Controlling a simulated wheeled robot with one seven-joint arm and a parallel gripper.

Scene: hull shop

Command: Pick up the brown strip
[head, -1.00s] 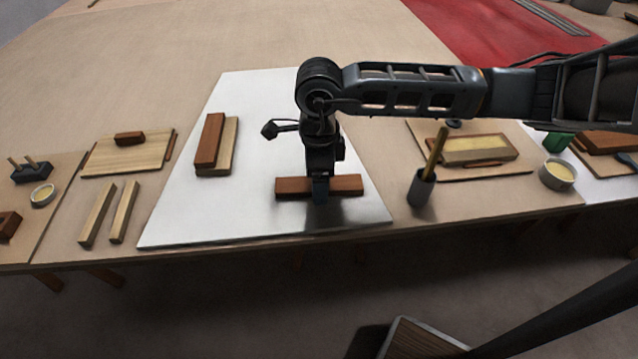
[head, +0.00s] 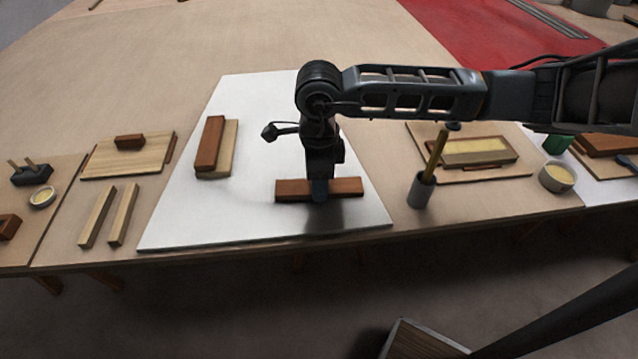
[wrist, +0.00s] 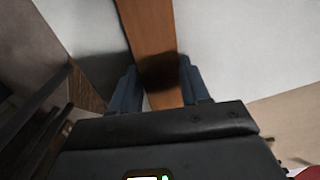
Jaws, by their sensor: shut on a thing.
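The brown strip (head: 345,187) lies crosswise near the front of the white board (head: 260,215) in the head view. My gripper (head: 320,190) points down over its middle and is shut on it. In the wrist view the strip (wrist: 150,35) runs between the two blue fingers of my gripper (wrist: 158,88), one on each side. I cannot tell whether the strip is touching the board or slightly above it. Another brown strip (head: 210,143) lies on a pale strip (head: 230,150) at the left of the board.
A grey cup with a yellow brush (head: 421,190) stands right of the board. Farther right are a framed wooden panel (head: 470,152) and a small bowl (head: 557,177). Two pale strips (head: 97,217) lie to the left. The table's front edge is close to the strip.

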